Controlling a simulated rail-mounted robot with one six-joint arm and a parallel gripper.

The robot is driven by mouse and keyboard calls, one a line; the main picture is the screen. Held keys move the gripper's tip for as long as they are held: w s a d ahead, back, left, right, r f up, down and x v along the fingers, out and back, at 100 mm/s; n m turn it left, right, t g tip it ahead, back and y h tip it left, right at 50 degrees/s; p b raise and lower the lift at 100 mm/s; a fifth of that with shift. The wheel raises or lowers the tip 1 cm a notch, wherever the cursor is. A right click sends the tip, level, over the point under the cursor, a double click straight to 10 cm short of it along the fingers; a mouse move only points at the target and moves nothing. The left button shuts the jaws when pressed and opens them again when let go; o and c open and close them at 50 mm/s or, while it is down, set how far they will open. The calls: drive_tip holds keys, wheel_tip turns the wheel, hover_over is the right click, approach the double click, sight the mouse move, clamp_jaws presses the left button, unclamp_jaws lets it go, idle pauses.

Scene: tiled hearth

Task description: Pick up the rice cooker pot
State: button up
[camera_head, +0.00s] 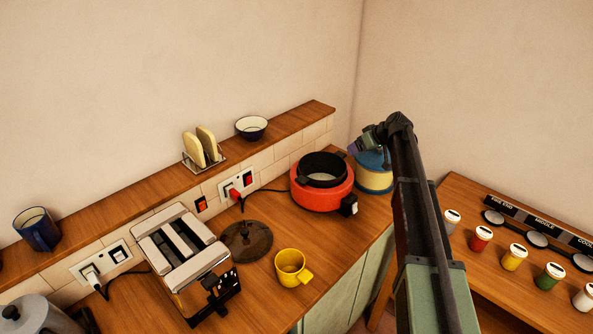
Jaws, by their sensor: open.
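The rice cooker pot (323,165) is dark with a pale inside and small black side handles. It sits upright in the round red cooker body (321,195), on the wooden counter near the wall corner. The pot is uncovered, and a dark round lid (246,241) lies on the counter to its left. My gripper (354,148) is small in view at the end of my arm, up and to the right of the pot, in front of a blue and cream canister. It is open and appears apart from the pot; its fingertips are hard to make out.
The blue and cream canister (374,180) stands close right of the cooker. A yellow mug (291,268) and a toaster (182,250) stand on the counter. The shelf behind holds a bowl (251,127) and a toast rack (204,164). A side table (487,272) holds several small jars.

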sight(339, 153)
drive_tip(key=w+a+f+n+t+b, duration=0.1)
drive_tip(key=w+a+f+n+b, duration=0.1)
drive_tip(key=w+a+f+b, duration=0.1)
drive_tip(key=shift+w+a+f+b, duration=0.15)
drive_tip(key=shift+a+b, duration=0.15)
drive_tip(key=shift+b, duration=0.35)
drive_tip(key=shift+w+a, duration=0.1)
drive_tip(key=shift+w, duration=0.1)
drive_tip(key=b+x, duration=0.1)
drive_tip(key=x, duration=0.1)
drive_tip(key=b+x, duration=0.2)
drive_tip(key=shift+w+f, duration=0.25)
drive_tip(key=shift+f, duration=0.05)
drive_tip(key=shift+w+a+f+b, duration=0.15)
drive_tip(key=shift+w+b, duration=0.05)
drive_tip(key=shift+b, duration=0.2)
drive_tip(key=shift+s+r, duration=0.1)
drive_tip(key=shift+r, duration=0.15)
clamp_jaws()
